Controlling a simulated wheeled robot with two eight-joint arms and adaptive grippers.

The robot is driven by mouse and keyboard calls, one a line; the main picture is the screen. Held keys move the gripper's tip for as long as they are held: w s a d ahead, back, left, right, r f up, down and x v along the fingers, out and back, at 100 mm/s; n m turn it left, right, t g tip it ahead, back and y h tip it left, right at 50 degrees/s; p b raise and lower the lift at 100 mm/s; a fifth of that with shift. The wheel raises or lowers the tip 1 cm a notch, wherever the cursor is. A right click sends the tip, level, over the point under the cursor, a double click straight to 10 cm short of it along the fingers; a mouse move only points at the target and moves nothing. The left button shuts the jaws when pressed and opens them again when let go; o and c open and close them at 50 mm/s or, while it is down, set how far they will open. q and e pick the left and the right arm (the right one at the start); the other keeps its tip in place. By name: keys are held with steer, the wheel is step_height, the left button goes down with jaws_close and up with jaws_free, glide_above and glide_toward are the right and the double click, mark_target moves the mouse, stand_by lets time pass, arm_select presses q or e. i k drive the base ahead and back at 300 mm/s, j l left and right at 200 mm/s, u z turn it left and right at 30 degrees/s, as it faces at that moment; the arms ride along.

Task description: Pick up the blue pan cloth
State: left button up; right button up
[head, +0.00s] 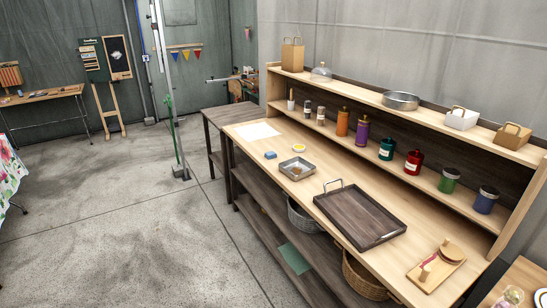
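A small blue piece (270,155), which looks like the blue pan cloth, lies on the light wooden counter. It is left of a square metal pan (309,173) and apart from it. At this size I cannot tell its folds or thickness. Neither of my grippers shows in the head view.
A white sheet (258,131) and a small yellow-and-white dish (299,148) lie near the blue piece. A dark wooden tray (360,217) with handles is farther right. Several bottles and jars line the shelf behind. The concrete floor (130,215) left of the counter is clear.

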mark_target(270, 155)
steer(key=i+j, duration=0.15)
steer(key=i, duration=0.3)
steer(key=i+j, duration=0.2)
steer(key=i, duration=0.25)
steer(key=i+j, duration=0.15)
steer(key=i, duration=0.25)
steer(key=i+j, duration=0.15)
steer(key=i, duration=0.3)
steer(key=i+j, duration=0.2)
steer(key=i, duration=0.25)
